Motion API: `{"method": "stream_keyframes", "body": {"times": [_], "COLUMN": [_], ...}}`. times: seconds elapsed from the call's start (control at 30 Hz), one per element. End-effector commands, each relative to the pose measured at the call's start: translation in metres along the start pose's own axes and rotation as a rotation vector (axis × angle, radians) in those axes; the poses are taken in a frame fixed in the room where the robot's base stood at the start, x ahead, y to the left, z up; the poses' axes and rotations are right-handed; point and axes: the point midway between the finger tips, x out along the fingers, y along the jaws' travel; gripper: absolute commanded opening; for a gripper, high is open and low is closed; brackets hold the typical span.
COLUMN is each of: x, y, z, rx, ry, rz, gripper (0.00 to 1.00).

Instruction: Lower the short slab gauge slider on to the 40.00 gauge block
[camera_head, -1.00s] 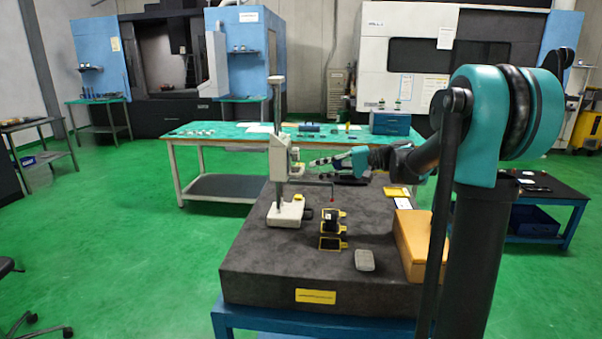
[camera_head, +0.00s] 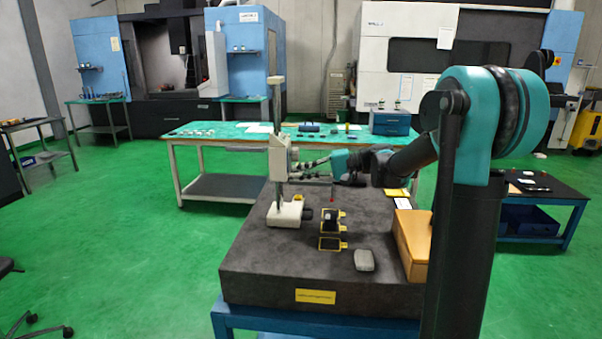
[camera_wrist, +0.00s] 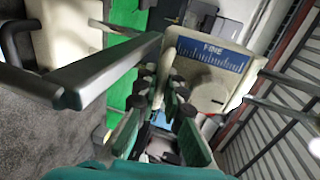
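A thin measuring arm (camera_head: 312,183) reaches right from the slider above the plate. Below it, dark blocks in yellow-edged holders (camera_head: 331,243) stand on the plate; I cannot read which is the 40.00 block. My gripper (camera_head: 309,163) is at the slider's right side. Contact is unclear.
The dark granite plate (camera_head: 270,272) carries a wooden box (camera_head: 411,235) at right and a grey block (camera_head: 364,260) at front. The gauge's cream base (camera_head: 285,214) stands at its left. A green-topped bench (camera_head: 235,133) stands behind.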

Motion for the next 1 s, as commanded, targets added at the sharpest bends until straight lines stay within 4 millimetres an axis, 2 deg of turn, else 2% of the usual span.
{"method": "stream_keyframes", "body": {"times": [0.17, 0.53, 0.87, 0.9, 0.97, 1.0], "x": [0.000, 0.011, 0.012, 0.012, 0.012, 0.012], "y": [0.002, 0.051, 0.057, 0.057, 0.057, 0.057], "z": [0.000, 0.000, 0.001, 0.001, 0.001, 0.001], "rx": [0.000, 0.000, 0.000, 0.000, 0.000, 0.000], "ry": [0.000, 0.001, 0.000, 0.000, 0.000, 0.000], "rz": [0.000, 0.001, 0.006, 0.006, 0.006, 0.005], "gripper": [0.00, 0.00, 0.00, 0.11, 0.18, 0.18]}}
